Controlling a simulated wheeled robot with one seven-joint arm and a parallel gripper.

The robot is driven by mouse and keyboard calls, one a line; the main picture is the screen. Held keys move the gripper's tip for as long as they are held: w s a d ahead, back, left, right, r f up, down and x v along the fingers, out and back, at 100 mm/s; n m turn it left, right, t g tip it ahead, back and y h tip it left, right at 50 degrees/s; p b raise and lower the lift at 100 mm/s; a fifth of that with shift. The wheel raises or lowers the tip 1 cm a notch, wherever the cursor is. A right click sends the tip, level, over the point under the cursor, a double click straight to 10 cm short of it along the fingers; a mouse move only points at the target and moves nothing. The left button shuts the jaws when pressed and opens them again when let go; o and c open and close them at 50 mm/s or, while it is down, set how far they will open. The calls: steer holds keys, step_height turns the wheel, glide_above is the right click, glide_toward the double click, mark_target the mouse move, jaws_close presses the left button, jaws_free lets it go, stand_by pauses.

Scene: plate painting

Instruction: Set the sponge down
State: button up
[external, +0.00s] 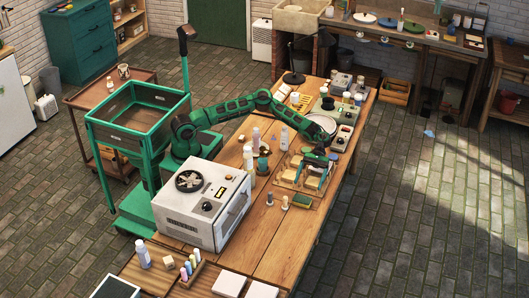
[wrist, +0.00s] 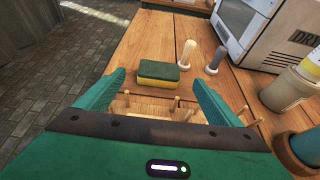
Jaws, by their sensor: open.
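The sponge (wrist: 158,73), yellow with a dark green top, lies flat on the wooden table (wrist: 120,58) in the wrist view. It also shows in the external view (external: 301,201) near the table's right edge. My gripper (wrist: 158,80) is open, its green fingers spread wide with nothing held between them. The sponge is ahead of the fingertips and apart from them. In the external view my gripper (external: 317,164) is above a wooden peg rack (external: 290,181), on the far side of the sponge.
The rack's pegs (wrist: 175,104) stand below and between my fingers. Two small upright handled tools, one pale (wrist: 187,54) and one grey (wrist: 215,60), stand right of the sponge. A white oven-like box (external: 206,203) and bottles are close by. Table left of the sponge is bare.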

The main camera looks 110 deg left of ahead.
steer(key=shift+v, duration=1.3)
steer(key=s+d+m+y, duration=0.1)
steer(key=s+d+m+g+y, duration=0.1)
steer(key=d, duration=0.1)
steer(key=s+d+r+m, duration=0.1)
steer(key=d, duration=0.1)
steer(key=shift+s+m+y, duration=0.15)
steer(key=shift+m+y, duration=0.25)
steer(key=s+a+r+m+y, duration=0.3)
steer(key=s+r+y, duration=0.1)
steer(key=s, duration=0.6)
steer(key=s+a+r+m+y, duration=0.2)
steer(key=s+r+m+y, duration=0.15)
steer(key=s, duration=0.65)
steer(key=s+a+r+m+y, duration=0.3)
steer(key=s+r+m, duration=0.1)
steer(key=s, duration=0.6)
steer(key=s+d+m, duration=0.5)
steer(key=s+d, duration=0.3)
steer(key=s, duration=0.3)
steer(key=s+d+m+t, duration=0.1)
steer(key=s+d+m, duration=0.4)
steer(key=s+d, duration=0.3)
steer(key=s, duration=0.3)
steer(key=shift+d, duration=0.4)
